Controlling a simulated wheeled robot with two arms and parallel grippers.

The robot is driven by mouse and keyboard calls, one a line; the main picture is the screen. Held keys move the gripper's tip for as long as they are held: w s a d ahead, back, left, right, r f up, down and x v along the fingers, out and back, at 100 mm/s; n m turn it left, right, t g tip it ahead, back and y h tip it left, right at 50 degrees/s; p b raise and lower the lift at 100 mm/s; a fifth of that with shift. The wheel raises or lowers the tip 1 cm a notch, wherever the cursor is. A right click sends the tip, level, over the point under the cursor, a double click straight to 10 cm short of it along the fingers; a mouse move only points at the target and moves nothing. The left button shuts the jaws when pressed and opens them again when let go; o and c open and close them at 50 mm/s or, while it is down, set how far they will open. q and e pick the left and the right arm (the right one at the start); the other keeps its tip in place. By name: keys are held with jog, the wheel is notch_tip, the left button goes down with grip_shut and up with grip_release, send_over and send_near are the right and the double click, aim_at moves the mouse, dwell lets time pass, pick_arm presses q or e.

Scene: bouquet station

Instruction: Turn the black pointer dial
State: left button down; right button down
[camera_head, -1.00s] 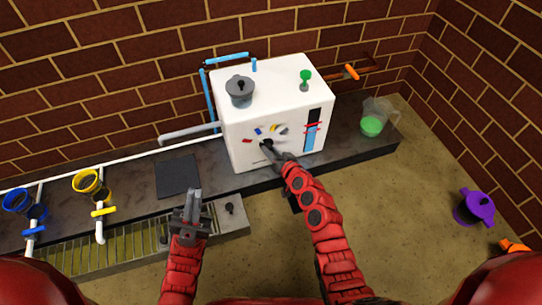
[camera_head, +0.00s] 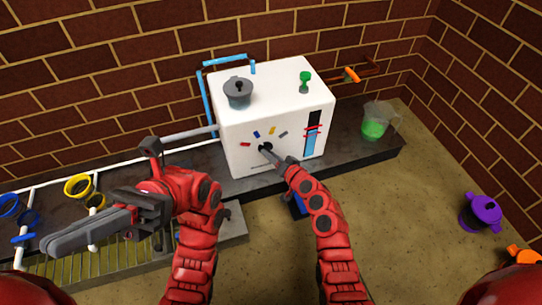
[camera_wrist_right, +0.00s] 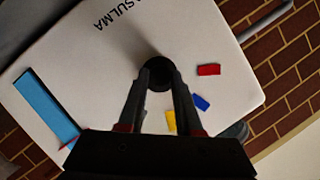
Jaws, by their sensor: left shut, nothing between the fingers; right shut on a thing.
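The black pointer dial (camera_head: 266,148) is on the front of the white box machine (camera_head: 240,165), with red, blue, yellow and grey marks around it. My right gripper (camera_head: 270,153) reaches to the dial and is shut on it. In the right wrist view the fingers of my right gripper (camera_wrist_right: 158,82) sit at both sides of the round black dial (camera_wrist_right: 158,68). The fingers hide part of the dial, so which mark it points at cannot be told. My left gripper (camera_head: 50,243) is shut and empty, pointing left over the grated counter, away from the dial.
A grey lidded pot (camera_head: 239,92) and a green knob (camera_head: 305,78) are on top of the machine. A jug with green liquid (camera_head: 375,125) stands to its right. Blue and yellow valves (camera_head: 78,186) are at the left. A purple pot (camera_head: 482,212) is at the far right.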

dwell(0.3)
jog(key=c, duration=0.6)
grip_release()
pick_arm(q)
jog(key=shift+w, duration=0.1)
